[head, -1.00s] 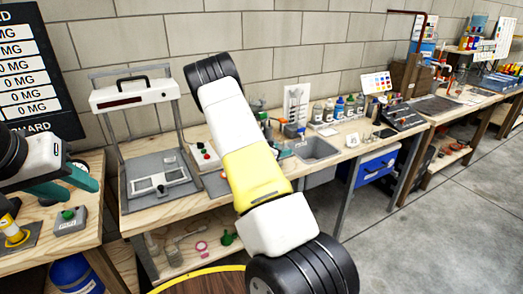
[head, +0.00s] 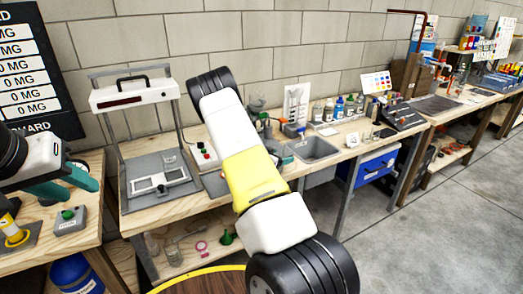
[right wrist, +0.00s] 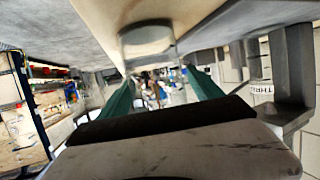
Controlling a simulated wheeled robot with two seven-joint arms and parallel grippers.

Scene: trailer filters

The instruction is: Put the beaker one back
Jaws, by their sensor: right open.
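My right gripper (right wrist: 165,92) shows in the right wrist view with its teal fingers apart. A pale, round, glassy thing (right wrist: 147,38) is at the top of that view, against a wooden surface. I cannot tell whether it is a beaker or whether it touches the fingers. Clear glass vessels (head: 152,243) stand on the lower shelf of the bench; which is beaker one cannot be told. My left gripper (head: 80,186) is at the left with its teal fingers apart, empty, above the left table.
A balance-like frame (head: 158,182) stands on the bench. A pink ring (head: 201,248) and a green funnel (head: 227,237) are on the lower shelf. A label (right wrist: 262,90) shows in the wrist view.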

